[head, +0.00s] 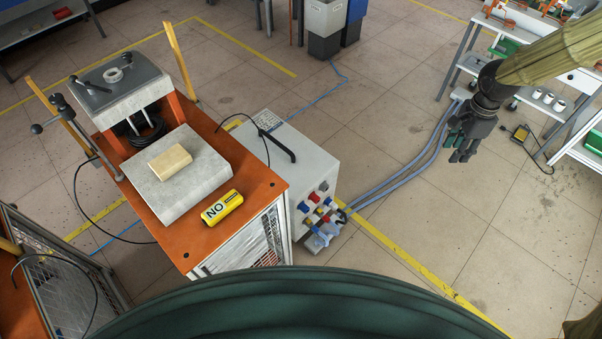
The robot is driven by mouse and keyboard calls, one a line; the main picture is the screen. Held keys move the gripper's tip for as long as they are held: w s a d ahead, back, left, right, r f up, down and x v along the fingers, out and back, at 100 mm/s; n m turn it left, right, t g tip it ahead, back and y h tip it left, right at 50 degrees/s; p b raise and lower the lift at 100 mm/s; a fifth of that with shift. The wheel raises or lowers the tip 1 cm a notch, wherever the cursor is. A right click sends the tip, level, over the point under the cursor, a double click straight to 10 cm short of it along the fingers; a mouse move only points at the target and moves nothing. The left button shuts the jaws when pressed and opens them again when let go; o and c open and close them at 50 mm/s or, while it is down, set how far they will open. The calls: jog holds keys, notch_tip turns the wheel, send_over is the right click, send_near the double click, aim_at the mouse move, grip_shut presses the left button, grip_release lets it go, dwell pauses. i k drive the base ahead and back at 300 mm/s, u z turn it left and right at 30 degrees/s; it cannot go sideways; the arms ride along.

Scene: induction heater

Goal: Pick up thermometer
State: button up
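A tan block (170,162) lies on a grey slab (187,193) behind the device. A grey control box (308,168) with a black handle, plugs and hoses stands right of the bench. Workbenches with white cups (548,98) stand at the right.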

aim_at(232, 198)
jog(key=k, duration=1)
jog(key=u, duration=1.45)
jog(key=i, duration=0.5)
